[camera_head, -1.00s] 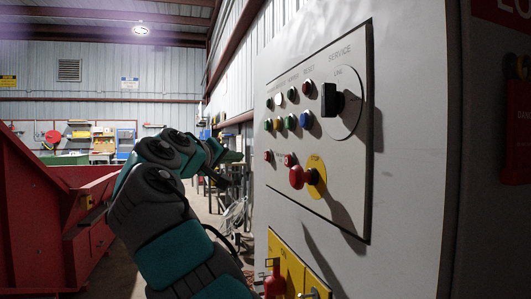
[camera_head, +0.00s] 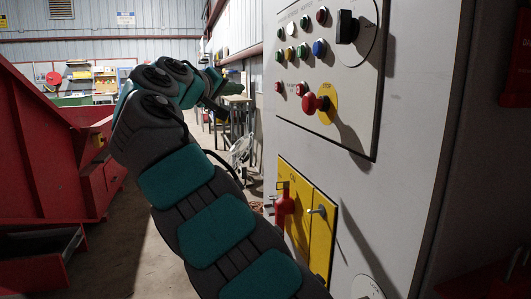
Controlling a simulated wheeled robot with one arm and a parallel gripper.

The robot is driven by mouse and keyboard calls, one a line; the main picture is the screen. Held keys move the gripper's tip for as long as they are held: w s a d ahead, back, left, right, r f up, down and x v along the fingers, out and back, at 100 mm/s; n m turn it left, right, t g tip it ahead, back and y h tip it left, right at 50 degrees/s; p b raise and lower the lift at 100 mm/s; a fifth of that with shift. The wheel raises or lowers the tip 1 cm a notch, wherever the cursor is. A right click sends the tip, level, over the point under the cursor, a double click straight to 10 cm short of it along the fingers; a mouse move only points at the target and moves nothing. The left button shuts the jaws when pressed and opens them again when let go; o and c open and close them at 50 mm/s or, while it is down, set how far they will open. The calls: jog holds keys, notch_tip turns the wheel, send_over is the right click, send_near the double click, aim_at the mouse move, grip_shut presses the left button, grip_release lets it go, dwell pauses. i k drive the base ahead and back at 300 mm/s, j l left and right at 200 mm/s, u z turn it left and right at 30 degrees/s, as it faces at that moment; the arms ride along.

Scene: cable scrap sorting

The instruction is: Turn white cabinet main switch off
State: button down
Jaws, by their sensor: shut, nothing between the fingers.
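The white cabinet (camera_head: 410,150) fills the right side. On its lower front is a yellow plate (camera_head: 321,245) marked ON, with a red switch handle (camera_head: 285,205) at its left part and a small metal pin or lever on its right part. My gripper (camera_head: 222,108) is at the far end of my arm, left of the cabinet face and apart from the handle. It looks shut and empty; its fingers are small and dark in the picture.
The upper panel carries a black rotary knob (camera_head: 346,27), several coloured buttons and a red mushroom button (camera_head: 312,103) on yellow. A red container (camera_head: 45,150) stands at left. Shelves and a chair are behind. Free floor (camera_head: 150,240) lies between container and cabinet.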

aim_at(284, 205)
jog(key=k+j, duration=0.6)
jog(key=k, duration=0.15)
